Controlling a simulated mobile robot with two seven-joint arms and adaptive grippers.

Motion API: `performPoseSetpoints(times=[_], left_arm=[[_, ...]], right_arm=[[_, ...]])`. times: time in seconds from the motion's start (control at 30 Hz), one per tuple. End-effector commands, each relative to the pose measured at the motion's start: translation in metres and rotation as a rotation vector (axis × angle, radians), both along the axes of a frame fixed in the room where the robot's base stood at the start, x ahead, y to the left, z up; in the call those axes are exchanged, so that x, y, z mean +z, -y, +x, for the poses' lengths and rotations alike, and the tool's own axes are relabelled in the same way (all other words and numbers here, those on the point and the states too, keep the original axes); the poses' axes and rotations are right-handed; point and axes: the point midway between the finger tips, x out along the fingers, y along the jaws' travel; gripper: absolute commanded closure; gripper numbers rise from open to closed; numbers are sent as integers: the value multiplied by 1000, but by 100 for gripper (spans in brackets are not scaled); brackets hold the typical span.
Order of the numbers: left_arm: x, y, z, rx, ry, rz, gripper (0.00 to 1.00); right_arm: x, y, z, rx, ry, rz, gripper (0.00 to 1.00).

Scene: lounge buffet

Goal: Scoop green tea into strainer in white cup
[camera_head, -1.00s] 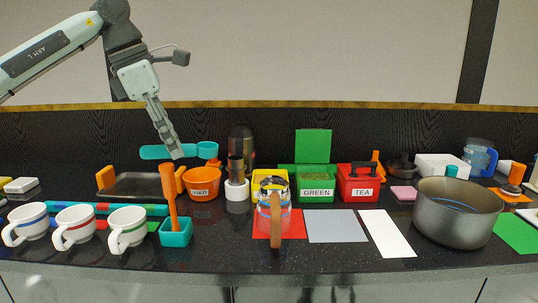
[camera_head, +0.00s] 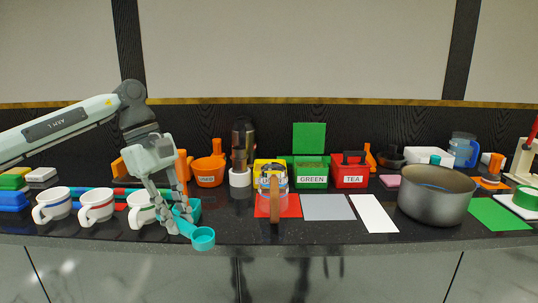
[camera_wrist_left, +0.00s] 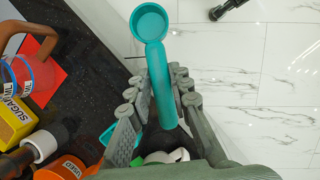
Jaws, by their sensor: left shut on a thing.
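My left gripper (camera_head: 180,221) is shut on the handle of a teal scoop (camera_head: 203,238), over the counter's front edge. In the left wrist view my left gripper (camera_wrist_left: 160,82) has the scoop's handle between its fingers, and the round scoop bowl (camera_wrist_left: 150,22) looks empty. White cups with blue (camera_head: 52,205), red (camera_head: 96,205) and green stripes stand to the left. The green-striped cup (camera_head: 139,210) is partly behind my gripper. I cannot make out a strainer in any cup. The green box labelled GREEN (camera_head: 311,179) stands open with its lid up. My right gripper is out of view.
A glass pitcher with a brown handle (camera_head: 273,190) stands on a red mat (camera_head: 291,206). A red TEA box (camera_head: 351,177), an orange scoop cup (camera_head: 209,170) and a large pot (camera_head: 436,193) stand farther right or back. Grey (camera_head: 328,207) and white mats (camera_head: 373,213) lie bare.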

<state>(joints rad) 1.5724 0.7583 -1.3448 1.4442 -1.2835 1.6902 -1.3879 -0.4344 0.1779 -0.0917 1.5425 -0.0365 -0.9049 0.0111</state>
Motion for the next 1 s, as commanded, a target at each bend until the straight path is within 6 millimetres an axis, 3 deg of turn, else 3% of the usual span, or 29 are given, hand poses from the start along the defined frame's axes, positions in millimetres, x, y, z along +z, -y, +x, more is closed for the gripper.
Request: performPoseSetpoints(times=[0.03,0.2,0.4,0.6,1.0], left_arm=[[-20,0,-10,-119,-7,3,100],[-74,-1,-45,-542,-7,2,100],[-115,-4,-78,-892,-1,1,100],[-128,-5,-90,-1007,1,1,100],[-128,-5,-89,-1006,3,1,100]], right_arm=[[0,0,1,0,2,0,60],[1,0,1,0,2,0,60],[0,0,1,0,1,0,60],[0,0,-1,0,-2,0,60],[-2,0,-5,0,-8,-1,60]])
